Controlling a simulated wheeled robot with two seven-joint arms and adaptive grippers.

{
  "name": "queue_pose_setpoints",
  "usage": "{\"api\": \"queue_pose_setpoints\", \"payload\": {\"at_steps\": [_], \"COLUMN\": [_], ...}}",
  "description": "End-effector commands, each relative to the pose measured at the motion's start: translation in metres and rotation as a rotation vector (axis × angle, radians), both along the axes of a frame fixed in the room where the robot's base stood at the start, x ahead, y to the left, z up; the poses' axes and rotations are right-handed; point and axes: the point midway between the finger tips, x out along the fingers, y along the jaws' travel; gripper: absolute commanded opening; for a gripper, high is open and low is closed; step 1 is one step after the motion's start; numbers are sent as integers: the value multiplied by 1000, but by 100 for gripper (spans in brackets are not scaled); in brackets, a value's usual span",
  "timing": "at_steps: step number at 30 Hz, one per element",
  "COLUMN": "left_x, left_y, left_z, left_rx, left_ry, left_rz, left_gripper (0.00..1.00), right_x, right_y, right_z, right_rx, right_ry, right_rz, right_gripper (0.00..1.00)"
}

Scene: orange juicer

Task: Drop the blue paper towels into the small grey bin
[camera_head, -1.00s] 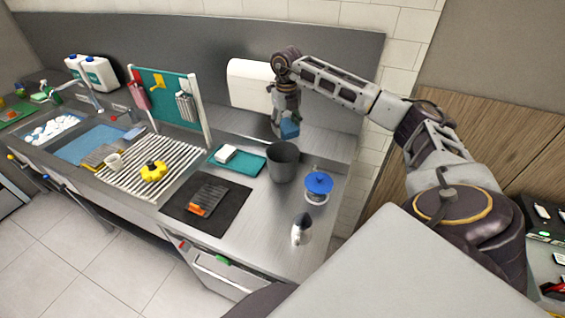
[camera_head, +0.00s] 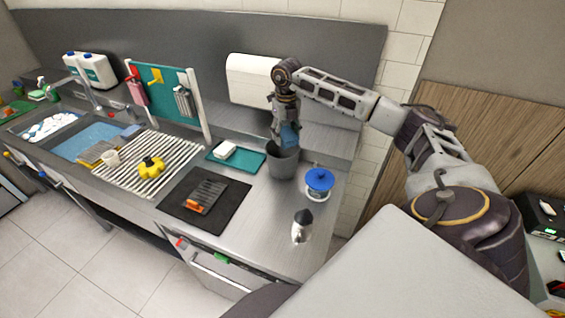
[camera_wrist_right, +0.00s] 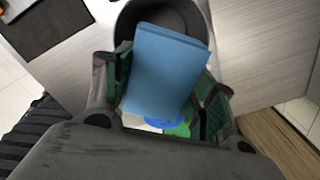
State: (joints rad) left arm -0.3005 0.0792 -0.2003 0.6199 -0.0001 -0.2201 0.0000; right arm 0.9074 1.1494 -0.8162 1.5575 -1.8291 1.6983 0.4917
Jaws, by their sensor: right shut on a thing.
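The blue paper towels (camera_head: 289,134) are in my right gripper (camera_head: 284,122), which points down over the small grey bin (camera_head: 283,164). In the head view their lower end is at the height of the bin's rim, towards its back. In the right wrist view the blue paper towels (camera_wrist_right: 166,70) are a flat block between the two green-padded fingers of the right gripper (camera_wrist_right: 163,92). They cover part of the dark mouth of the grey bin (camera_wrist_right: 124,24). Whether they reach inside the rim I cannot tell. My left gripper is not in view.
A blue-topped container (camera_head: 319,181) and a silver, dark-topped object (camera_head: 302,226) stand right of and in front of the bin. A teal tray (camera_head: 248,163) with a white block lies left of it. A white dispenser (camera_head: 248,80) hangs on the wall behind.

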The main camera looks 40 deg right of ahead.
Motion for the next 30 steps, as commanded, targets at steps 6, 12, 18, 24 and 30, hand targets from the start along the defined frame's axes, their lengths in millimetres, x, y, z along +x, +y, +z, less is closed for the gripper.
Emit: {"api": "queue_pose_setpoints", "payload": {"at_steps": [6,12,18,24,30], "left_x": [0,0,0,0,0], "left_y": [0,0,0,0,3], "left_z": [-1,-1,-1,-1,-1], "left_rx": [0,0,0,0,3], "left_ry": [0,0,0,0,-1], "left_rz": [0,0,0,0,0], "left_gripper": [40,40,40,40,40], "right_x": [0,0,0,0,0], "right_y": [0,0,0,0,0], "right_z": [-2,-1,-1,-1,1], "right_rx": [0,0,0,0,0], "right_ry": [0,0,0,0,0], "right_rz": [0,0,0,0,0], "right_gripper": [34,60,81,81,81]}}
